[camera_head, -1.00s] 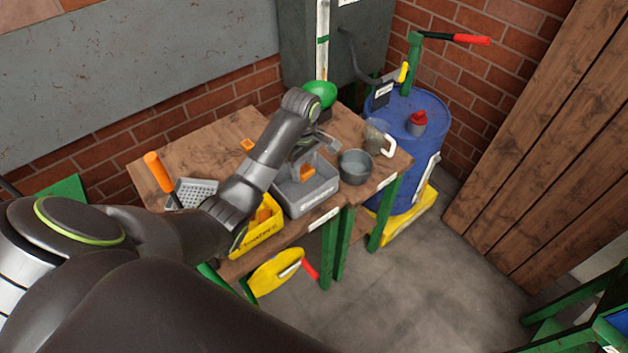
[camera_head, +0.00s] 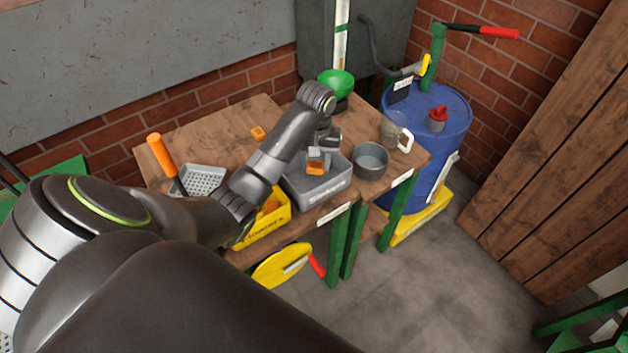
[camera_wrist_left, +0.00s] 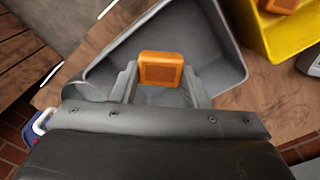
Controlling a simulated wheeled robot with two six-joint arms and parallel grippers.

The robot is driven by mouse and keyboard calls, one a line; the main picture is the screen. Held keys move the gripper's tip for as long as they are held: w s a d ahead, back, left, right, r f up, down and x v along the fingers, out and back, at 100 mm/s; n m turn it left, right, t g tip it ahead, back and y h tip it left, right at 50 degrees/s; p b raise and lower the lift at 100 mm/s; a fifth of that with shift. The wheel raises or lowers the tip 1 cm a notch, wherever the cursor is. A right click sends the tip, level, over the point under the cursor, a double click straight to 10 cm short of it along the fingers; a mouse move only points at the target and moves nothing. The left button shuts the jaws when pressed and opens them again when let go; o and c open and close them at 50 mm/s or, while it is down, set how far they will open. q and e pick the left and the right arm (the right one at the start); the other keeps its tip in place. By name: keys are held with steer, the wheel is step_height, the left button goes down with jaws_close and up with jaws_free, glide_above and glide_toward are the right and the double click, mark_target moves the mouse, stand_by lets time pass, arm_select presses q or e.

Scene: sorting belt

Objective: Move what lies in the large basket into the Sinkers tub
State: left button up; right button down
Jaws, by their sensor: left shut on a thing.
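The grey tub (camera_head: 322,194), whose label appears to read Sinkers, stands near the table's front edge. My left gripper (camera_head: 316,162) is over this tub and shut on an orange block (camera_head: 315,169). In the left wrist view the orange block (camera_wrist_left: 162,70) sits between the two fingertips (camera_wrist_left: 160,80), inside the outline of the grey tub (camera_wrist_left: 225,40). I cannot tell whether it touches the tub's floor. A grey perforated basket (camera_head: 204,179) lies at the left of the table; no object shows in its visible part. My right gripper is out of view.
A yellow tub (camera_head: 268,226) with orange content stands left of the grey tub, partly behind my arm. A loose orange piece (camera_head: 258,133) lies farther back. A round grey pot (camera_head: 371,160) and a mug (camera_head: 396,137) stand to the right. A blue drum (camera_head: 430,150) stands beyond.

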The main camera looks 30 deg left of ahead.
mark_target(309, 165)
arm_select(q)
steer(key=m, duration=0.1)
steer(key=r+m, duration=0.1)
steer(key=m, duration=0.1)
steer(key=r+m+p, duration=0.1)
steer(key=m, duration=0.1)
steer(key=shift+s+a, duration=0.4)
steer(key=m, duration=0.2)
steer(key=r+m+p, duration=0.1)
steer(key=m, duration=0.1)
steer(key=shift+s+a, duration=0.25)
steer(key=shift+s, duration=0.05)
steer(key=f+m, duration=0.2)
steer(key=m, duration=0.1)
steer(key=s+f+m+p, duration=0.1)
steer(key=f+m, duration=0.1)
steer(key=m, duration=0.1)
steer(key=a+f+m, duration=0.1)
steer(key=f+m, duration=0.1)
steer(key=m, duration=0.1)
steer(key=shift+s+f+m, duration=0.25)
steer(key=shift+f+m, duration=0.05)
steer(key=shift+f, duration=0.45)
